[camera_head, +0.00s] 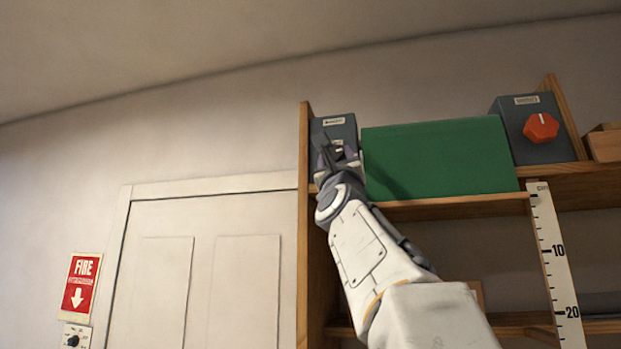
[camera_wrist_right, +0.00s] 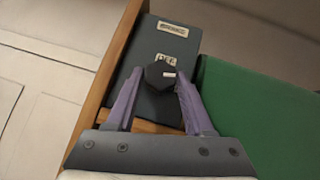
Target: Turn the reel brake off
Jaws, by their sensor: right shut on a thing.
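A dark grey box (camera_head: 345,126) stands at the left end of the top shelf, and it also shows in the right wrist view (camera_wrist_right: 172,45). Its upper label is too small to read for sure; a lower label seems to read OFF. Below that sits a black six-sided knob (camera_wrist_right: 160,75) with a pale mark toward its right side. My right gripper (camera_head: 333,147) reaches up to the box. In the right wrist view its purple fingers (camera_wrist_right: 158,84) are shut on the knob, one on each side. My left gripper is not in view.
A green box (camera_head: 440,157) stands close on the right of the grey box. Farther right is another grey box (camera_head: 555,150) with a red knob (camera_head: 541,127). The shelf's wooden side post (camera_head: 304,220) is close on the left. A white door (camera_head: 205,270) and a fire sign (camera_head: 80,285) are on the left.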

